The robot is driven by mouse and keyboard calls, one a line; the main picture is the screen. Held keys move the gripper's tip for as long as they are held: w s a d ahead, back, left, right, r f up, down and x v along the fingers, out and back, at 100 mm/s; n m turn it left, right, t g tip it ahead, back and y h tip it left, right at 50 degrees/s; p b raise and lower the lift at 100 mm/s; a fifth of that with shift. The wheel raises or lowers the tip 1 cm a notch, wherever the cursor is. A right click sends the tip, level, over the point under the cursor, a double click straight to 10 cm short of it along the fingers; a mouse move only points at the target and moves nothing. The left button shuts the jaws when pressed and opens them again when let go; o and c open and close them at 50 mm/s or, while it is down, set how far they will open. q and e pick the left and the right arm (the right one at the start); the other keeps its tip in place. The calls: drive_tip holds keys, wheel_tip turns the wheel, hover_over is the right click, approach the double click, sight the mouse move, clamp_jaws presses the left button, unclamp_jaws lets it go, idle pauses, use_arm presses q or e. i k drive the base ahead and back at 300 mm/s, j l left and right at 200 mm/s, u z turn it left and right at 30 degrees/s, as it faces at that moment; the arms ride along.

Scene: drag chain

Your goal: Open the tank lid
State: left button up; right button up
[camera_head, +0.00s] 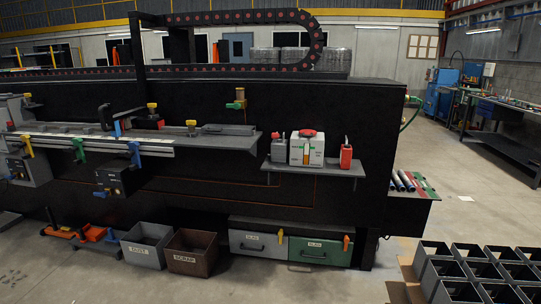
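Neither of my grippers is in view, and nothing touches the tank.
A grey can (278,148) stands left of the tank and a red can (346,155) right of it. A grey bin (146,248), a brown bin (192,254) and drawers (258,245) lie below. Black crates (455,270) are at the lower right. Open floor lies in front.

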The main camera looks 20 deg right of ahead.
sight(305, 133)
drive_tip(key=i+l+z, duration=0.15)
drive_tip(key=i+z, duration=0.2)
drive_tip(key=i, duration=0.2)
drive_tip(key=i+z, duration=0.3)
drive_tip(key=i, duration=0.25)
